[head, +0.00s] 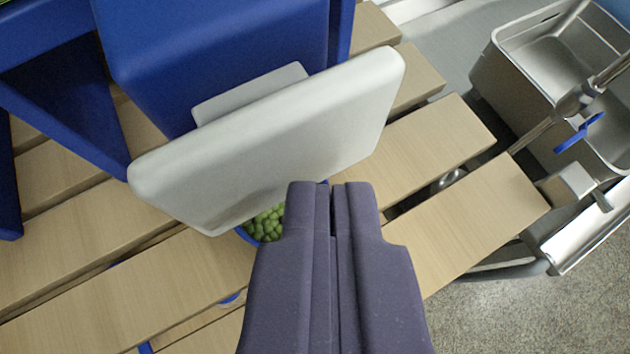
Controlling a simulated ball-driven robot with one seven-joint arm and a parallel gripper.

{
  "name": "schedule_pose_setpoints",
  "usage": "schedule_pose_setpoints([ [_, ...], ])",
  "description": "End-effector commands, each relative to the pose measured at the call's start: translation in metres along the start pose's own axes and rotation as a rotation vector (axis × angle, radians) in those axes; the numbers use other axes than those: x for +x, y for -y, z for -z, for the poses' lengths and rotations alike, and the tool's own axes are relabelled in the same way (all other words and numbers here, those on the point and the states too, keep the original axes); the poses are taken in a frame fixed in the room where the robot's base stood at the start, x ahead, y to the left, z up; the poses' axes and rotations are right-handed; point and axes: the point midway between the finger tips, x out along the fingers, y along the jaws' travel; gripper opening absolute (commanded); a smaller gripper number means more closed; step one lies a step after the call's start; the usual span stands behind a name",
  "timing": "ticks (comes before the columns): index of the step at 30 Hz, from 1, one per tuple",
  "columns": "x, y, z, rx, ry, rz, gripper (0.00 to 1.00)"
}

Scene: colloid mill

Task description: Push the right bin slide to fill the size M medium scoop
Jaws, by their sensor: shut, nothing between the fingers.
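The right bin (225,40) is a blue box at the top of the head view. Its slide ends in a large pale grey plate (275,130) that faces me, tilted in the picture. Below the plate, a blue-rimmed container with green round pieces (265,224) shows, partly hidden by the plate and my gripper; it may be the medium scoop, but no size mark is visible. My gripper (336,190) is shut and empty. Its fingertips overlap the lower right part of the plate in the picture; whether they touch it I cannot tell.
Wooden slats (470,230) with gaps form the bench top. Another blue stand (60,100) is at the left. A steel sink-like basin (550,60) and a metal pipe with a blue handle (578,132) are at the right. Speckled floor (540,310) shows at lower right.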

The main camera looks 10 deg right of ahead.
Motion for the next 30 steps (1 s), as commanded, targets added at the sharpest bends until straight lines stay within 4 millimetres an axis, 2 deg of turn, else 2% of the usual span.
schedule_pose_setpoints([
  [6, -0.008, -0.006, -0.007, 0.0, 0.0, 0.0, 0.0],
  [17, -0.01, -0.007, -0.008, 0.0, 0.001, 0.0, 0.0],
  [30, -0.037, -0.028, -0.029, 0.0, 0.001, 0.0, 0.0],
])
